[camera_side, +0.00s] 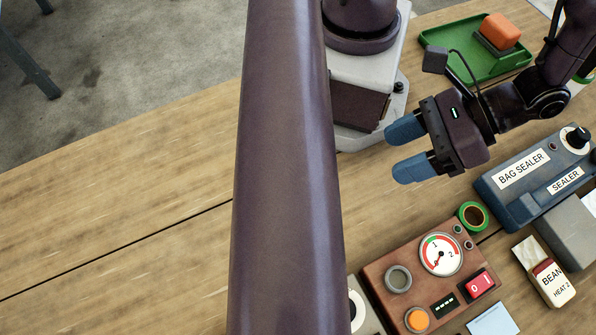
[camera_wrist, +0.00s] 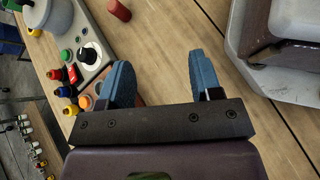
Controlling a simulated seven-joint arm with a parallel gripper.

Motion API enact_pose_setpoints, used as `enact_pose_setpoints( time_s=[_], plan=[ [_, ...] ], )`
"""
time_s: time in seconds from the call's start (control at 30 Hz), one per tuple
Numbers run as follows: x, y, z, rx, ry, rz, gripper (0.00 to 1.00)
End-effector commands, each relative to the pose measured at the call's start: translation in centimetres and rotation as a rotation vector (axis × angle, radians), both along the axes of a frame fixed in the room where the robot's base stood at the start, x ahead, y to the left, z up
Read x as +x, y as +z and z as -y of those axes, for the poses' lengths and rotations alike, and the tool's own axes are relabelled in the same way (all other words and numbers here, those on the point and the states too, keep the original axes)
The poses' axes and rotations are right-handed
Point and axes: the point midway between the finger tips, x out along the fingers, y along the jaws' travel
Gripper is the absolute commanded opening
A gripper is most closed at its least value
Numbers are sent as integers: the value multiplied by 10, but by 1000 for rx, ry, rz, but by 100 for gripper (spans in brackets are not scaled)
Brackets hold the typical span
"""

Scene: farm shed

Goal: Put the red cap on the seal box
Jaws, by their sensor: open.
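My gripper (camera_side: 409,148) is open and empty, its two blue fingers apart above the wooden table in the side view. It also shows in the wrist view (camera_wrist: 158,72), with bare table between the fingers. A small dull-red cylinder (camera_wrist: 119,10) lies on the table at the top of the wrist view, beyond the fingers; I cannot tell whether it is the red cap. The blue box labelled BAG SEALER (camera_side: 523,168), with a black knob, is to the right of my gripper in the side view. No box labelled as the seal box is readable.
A brown panel (camera_side: 380,262) with gauge and red switch stands in front. A BEAN packet (camera_side: 553,284) is at lower right. A green tray (camera_side: 437,38) holds an orange block (camera_side: 500,31). A grey control panel (camera_wrist: 88,25) is left of my fingers. Table at left is clear.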

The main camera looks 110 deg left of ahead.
Motion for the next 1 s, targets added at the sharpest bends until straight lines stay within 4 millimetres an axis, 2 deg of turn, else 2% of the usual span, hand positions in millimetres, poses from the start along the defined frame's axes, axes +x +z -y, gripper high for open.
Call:
enact_pose_setpoints(
  time_s=[0.03, 0.1, 0.2, 0.3, 0.53, 0.8, 1.0],
  plan=[
    [-15, -13, 9, 10, 40, -91, 59],
    [-30, -27, 21, 22, 108, -189, 59],
    [-45, -45, 36, 45, 214, -297, 59],
    [-51, -58, 51, 60, 326, -362, 59],
    [-37, -63, 71, 34, 459, -348, 59],
    [-68, -81, 101, 28, 451, -346, 59],
    [-83, -90, 117, 28, 454, -343, 59]
  ],
)
